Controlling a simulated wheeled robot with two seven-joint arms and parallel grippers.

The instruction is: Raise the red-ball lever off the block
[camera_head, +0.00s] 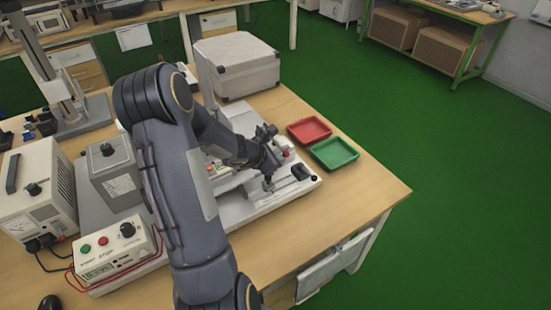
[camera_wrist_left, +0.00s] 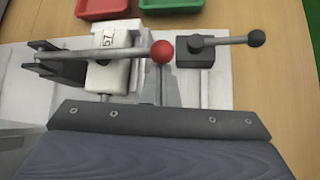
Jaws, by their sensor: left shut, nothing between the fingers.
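The red-ball lever is a grey rod (camera_wrist_left: 125,53) with a red ball (camera_wrist_left: 162,50) at its right end in the left wrist view. Its left end sits in a black fork (camera_wrist_left: 58,64), and the rod lies across a white block (camera_wrist_left: 115,72) with a numbered label. The red ball also shows in the head view (camera_head: 286,153), just right of my left gripper (camera_head: 268,180). The gripper is shut and empty, low over the fixture beside the lever. My forearm and hand hide much of the lever in the head view. My right gripper is not in view.
A second lever with a black ball (camera_wrist_left: 257,38) stands on a dark mount (camera_wrist_left: 195,52) right of the red ball. A red tray (camera_head: 309,130) and a green tray (camera_head: 334,153) lie behind the fixture. A grey case (camera_head: 240,70) stands at the back. The table's right corner is clear.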

